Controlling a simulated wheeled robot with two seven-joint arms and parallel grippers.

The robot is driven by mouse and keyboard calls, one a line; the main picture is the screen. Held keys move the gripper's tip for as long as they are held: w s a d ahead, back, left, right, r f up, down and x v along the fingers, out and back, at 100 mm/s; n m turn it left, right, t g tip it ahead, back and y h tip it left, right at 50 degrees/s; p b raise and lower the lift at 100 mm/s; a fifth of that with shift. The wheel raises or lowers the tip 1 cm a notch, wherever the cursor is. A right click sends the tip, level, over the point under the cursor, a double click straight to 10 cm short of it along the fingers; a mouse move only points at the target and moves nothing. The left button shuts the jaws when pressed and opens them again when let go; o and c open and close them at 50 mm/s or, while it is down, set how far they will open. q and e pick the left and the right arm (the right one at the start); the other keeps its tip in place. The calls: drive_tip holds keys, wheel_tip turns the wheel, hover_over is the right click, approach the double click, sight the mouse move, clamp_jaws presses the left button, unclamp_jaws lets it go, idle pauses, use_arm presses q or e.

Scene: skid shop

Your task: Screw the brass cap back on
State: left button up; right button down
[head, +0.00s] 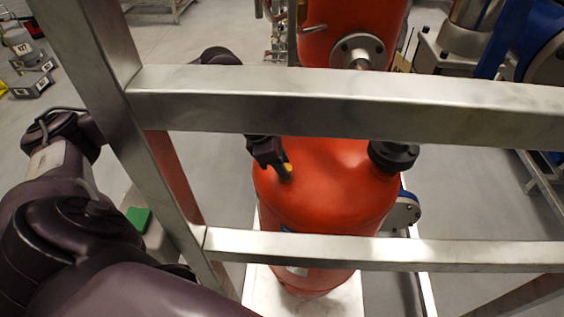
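My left gripper (285,172) is over the upper left shoulder of a red tank (325,205), its dark fingers pointing down to the tank top. A small yellow, brass-coloured piece (288,167), likely the brass cap, shows right at the fingertips. It is too small and too covered by the fingers to tell whether they grip it or only stand beside it. Any threaded neck under it is hidden. The upper frame bar hides part of my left wrist. My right gripper is not in view.
A steel frame crosses in front of the tank, with an upper bar (350,103), a lower bar (380,250) and a slanted post (105,70). A black fitting (393,157) stands on the tank's right shoulder. A second red vessel (345,22) with a flange is behind.

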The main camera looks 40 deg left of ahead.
use_arm(q)
drive_tip(key=n, duration=0.2)
drive_tip(key=shift+n+t+y, duration=0.4)
drive_tip(key=n+p, duration=0.1)
drive_tip(key=n+y, duration=0.1)
drive_tip(key=shift+s+d+r+n+t+p, duration=0.1)
drive_tip(key=shift+r+n+t+p, duration=0.1)
drive_tip(key=shift+n+t+p, duration=0.15)
drive_tip(key=n+y+p, duration=0.1)
drive_tip(key=n+p, duration=0.1)
drive_tip(key=n, duration=0.1)
drive_tip(key=shift+n+p, duration=0.35)
drive_tip(key=shift+p, duration=0.05)
drive_tip(key=shift+f+n+y+p, duration=0.1)
drive_tip(key=shift+n+y+p, duration=0.3)
drive_tip(key=shift+n, duration=0.2)
drive_tip(key=shift+f, duration=0.1)
drive_tip(key=shift+c, duration=0.4)
